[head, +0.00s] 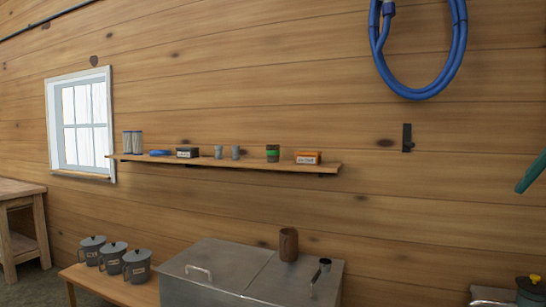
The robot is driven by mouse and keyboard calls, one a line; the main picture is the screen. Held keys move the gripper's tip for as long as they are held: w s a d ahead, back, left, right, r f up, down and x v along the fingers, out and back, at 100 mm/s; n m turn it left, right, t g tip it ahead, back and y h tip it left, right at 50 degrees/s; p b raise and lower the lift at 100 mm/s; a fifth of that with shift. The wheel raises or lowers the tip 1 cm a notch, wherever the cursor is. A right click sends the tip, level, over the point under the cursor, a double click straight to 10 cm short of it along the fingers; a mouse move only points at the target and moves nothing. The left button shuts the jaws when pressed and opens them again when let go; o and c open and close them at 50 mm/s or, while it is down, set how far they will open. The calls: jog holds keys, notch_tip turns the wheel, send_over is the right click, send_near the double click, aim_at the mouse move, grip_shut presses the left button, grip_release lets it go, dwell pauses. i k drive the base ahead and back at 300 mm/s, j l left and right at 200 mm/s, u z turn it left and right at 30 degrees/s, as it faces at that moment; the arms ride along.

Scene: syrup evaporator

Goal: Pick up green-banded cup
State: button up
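The green-banded cup (273,153) is a small dark cup with a bright green band around it. It stands upright on the long wooden wall shelf (230,162), right of the shelf's middle. My gripper is not in view.
The shelf also holds a dark box (188,153), a blue item (159,153) and pale cylinders (132,142). Below are a metal evaporator (220,265) with a brown cylinder (288,244) on top, and a bench (82,274) with three lidded grey pots (113,256). A blue hose (457,50) hangs upper right.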

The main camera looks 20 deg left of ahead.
aim_at(272, 151)
jog(key=i+j+z, duration=0.15)
jog(key=j, duration=0.7)
jog(key=i+j+z, duration=0.1)
jog(key=j, duration=0.8)
jog(key=i+j+z, duration=0.15)
jog(key=j, duration=0.8)
jog(key=i+j+z, duration=0.15)
jog(key=j, duration=0.75)
